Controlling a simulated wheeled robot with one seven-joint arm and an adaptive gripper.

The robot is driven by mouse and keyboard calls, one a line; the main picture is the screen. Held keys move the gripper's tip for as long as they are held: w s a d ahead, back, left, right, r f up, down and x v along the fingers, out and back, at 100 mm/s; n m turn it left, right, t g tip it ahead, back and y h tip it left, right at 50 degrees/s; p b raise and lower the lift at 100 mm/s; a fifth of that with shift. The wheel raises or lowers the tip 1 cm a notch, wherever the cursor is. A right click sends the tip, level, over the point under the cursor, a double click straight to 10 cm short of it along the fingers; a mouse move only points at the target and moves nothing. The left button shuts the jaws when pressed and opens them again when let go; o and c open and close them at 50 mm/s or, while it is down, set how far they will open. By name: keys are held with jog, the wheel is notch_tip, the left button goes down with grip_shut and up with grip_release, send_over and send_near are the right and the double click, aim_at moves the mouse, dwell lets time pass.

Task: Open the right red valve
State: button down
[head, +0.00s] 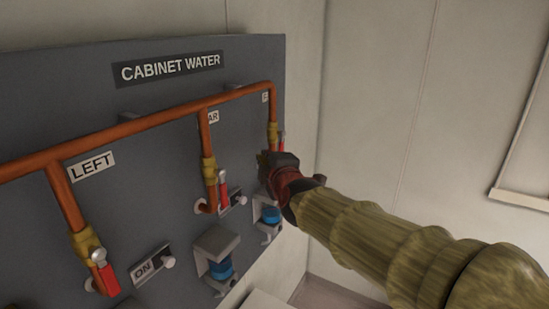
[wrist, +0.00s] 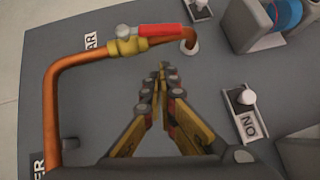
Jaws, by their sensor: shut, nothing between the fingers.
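A grey panel (head: 130,95) labelled CABINET WATER carries an orange pipe with several branches, each with a brass valve and red handle. The right branch (head: 272,112) ends the pipe. Its valve is partly hidden behind my gripper (head: 268,161) in the head view. In the wrist view the brass valve (wrist: 128,46) sits on the bent pipe, and its red handle (wrist: 160,30) lies roughly along the pipe. My gripper (wrist: 163,72) is shut and empty, its fingertips close below the valve and handle in that picture. Whether they touch cannot be told.
Switches such as the ON switch (wrist: 243,97) and brackets with blue parts (head: 220,268) stick out below the pipes. A pale wall (head: 375,95) stands close on the right.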

aim_at(272, 149)
jog(key=w+d, duration=0.1)
jog(key=w+d+b, duration=0.1)
jog(key=w, duration=0.1)
jog(key=shift+d+f, duration=0.1)
jog(key=shift+f, duration=0.3)
jog(key=f+n+t+b, duration=0.1)
jog(key=b, duration=0.2)
jog(key=w+t+b, duration=0.1)
jog(key=b, duration=0.3)
jog(key=shift+d+f+n, duration=0.3)
jog(key=shift+f+n, duration=0.05)
jog(key=shift+n, duration=0.05)
jog(key=shift+b, duration=0.3)
jog(key=shift+r, duration=0.2)
